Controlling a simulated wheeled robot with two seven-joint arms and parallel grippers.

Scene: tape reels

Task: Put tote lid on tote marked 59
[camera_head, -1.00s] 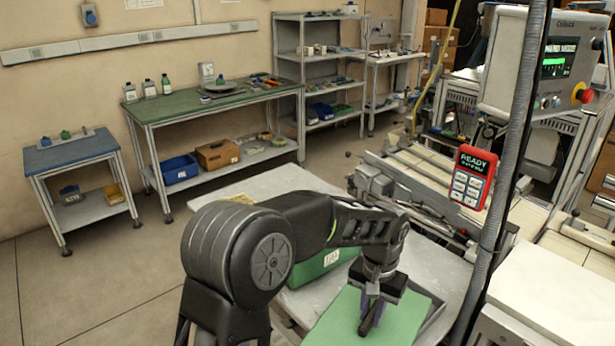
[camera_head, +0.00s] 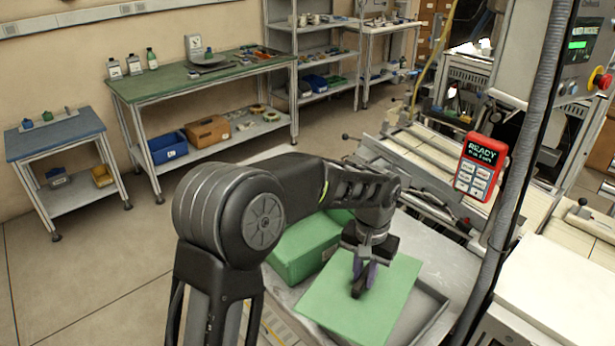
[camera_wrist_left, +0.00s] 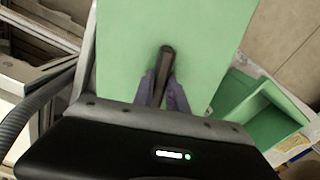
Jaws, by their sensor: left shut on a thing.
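The tote lid (camera_head: 388,305) is a flat green panel at the lower middle of the head view; it fills the upper middle of the left wrist view (camera_wrist_left: 205,35). My left gripper (camera_head: 362,285) is shut on the lid's dark handle (camera_wrist_left: 165,58), with its fingers on either side. A green tote (camera_head: 298,255) stands left of and behind the lid, partly hidden by my arm. In the left wrist view the tote (camera_wrist_left: 270,118) lies right of the lid and looks open-topped. I cannot read a number on it. My right gripper is not in view.
A grey tray-like surface with a raised rim (camera_head: 437,312) lies beneath and right of the lid. A red READY panel (camera_head: 480,165) and a dark upright post (camera_head: 520,165) stand at the right. A green-topped bench (camera_head: 180,80) is farther back.

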